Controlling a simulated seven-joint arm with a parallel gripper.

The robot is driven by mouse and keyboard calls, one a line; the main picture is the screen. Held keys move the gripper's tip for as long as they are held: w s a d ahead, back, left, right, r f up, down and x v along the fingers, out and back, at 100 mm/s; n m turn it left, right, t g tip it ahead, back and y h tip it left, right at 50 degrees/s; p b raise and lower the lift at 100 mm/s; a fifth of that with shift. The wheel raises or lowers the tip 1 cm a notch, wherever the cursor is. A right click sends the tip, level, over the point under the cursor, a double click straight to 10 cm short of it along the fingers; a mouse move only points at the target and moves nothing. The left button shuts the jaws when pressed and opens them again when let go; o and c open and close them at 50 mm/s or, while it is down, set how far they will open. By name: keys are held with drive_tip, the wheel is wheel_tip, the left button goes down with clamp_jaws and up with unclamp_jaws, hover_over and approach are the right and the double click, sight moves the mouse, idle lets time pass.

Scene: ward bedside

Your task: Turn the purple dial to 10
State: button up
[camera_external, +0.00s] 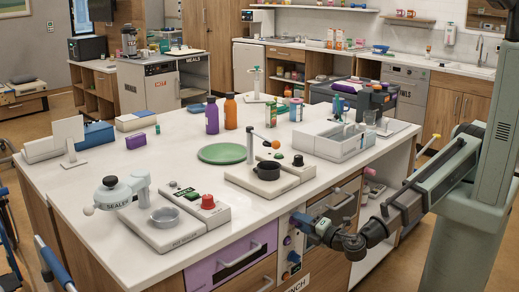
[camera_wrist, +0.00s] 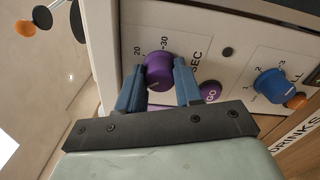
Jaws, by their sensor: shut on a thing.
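The purple dial (camera_wrist: 158,71) is on a pale upright panel, with the labels 20 and 30 printed beside it in the wrist view. My gripper (camera_wrist: 159,75) has a blue finger on each side of the dial and is shut on it. The label 10 is not visible, and I cannot read clearly where the dial points. In the external view my gripper (camera_external: 301,219) is at the front panel of the counter and hides the purple dial.
A purple GO button (camera_wrist: 210,91), a blue dial (camera_wrist: 271,84) and an orange button (camera_wrist: 296,101) sit close by on the panel. The white counter (camera_external: 105,225) above carries a sealer (camera_external: 122,190), a hot plate and bottles. A purple drawer (camera_external: 232,262) is left of my gripper.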

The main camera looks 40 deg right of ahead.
drive_tip(key=shift+m, duration=0.3)
idle(0.4)
drive_tip(key=o, duration=1)
drive_tip(key=shift+o, duration=0.2)
drive_tip(key=shift+s, duration=0.1)
drive_tip(key=s, duration=1.3)
drive_tip(key=shift+s, duration=0.3)
